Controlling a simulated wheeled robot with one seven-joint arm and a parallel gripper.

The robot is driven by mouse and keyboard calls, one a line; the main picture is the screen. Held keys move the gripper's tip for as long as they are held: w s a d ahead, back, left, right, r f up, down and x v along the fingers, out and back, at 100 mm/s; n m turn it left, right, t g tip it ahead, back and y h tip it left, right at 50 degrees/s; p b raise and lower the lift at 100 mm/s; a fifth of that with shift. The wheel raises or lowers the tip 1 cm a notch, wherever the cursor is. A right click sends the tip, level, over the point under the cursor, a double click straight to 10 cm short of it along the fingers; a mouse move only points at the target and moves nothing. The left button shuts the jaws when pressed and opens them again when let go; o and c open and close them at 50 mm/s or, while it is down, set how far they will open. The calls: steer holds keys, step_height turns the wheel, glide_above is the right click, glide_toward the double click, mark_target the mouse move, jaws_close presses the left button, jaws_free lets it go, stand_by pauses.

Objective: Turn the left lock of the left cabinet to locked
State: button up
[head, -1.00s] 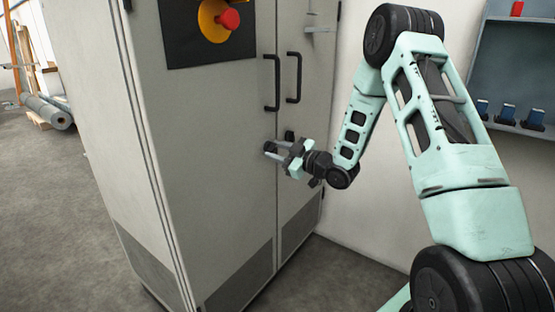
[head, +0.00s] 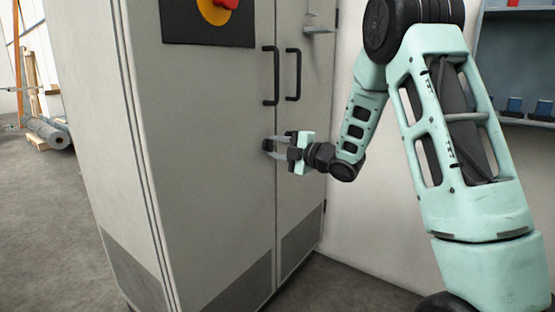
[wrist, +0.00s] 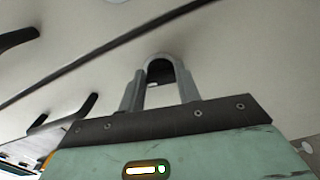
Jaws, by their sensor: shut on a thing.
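The left cabinet (head: 190,150) is tall and pale grey with two doors. The left lock (head: 266,145) is a small dark knob on the left door, below the handles, largely covered by my fingers. My gripper (head: 274,144) is at this lock with one finger on each side. In the wrist view my gripper (wrist: 160,70) has both grey fingers shut around the dark knob, the left lock (wrist: 160,68). Its turn position cannot be read. The right lock is hidden behind my gripper in the head view.
Two black door handles, the left one (head: 271,76) and the right one (head: 293,75), stand out above my gripper. A red and yellow switch (head: 216,8) sits on a black panel higher up. A shelf (head: 520,60) is on the wall at right.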

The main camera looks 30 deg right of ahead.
steer(key=shift+n+b, duration=0.9)
steer(key=o, duration=1)
steer(key=shift+s, duration=0.1)
steer(key=p+v, duration=0.3)
steer(key=v, duration=1.4)
steer(key=shift+s, duration=0.1)
steer(key=shift+d, duration=0.1)
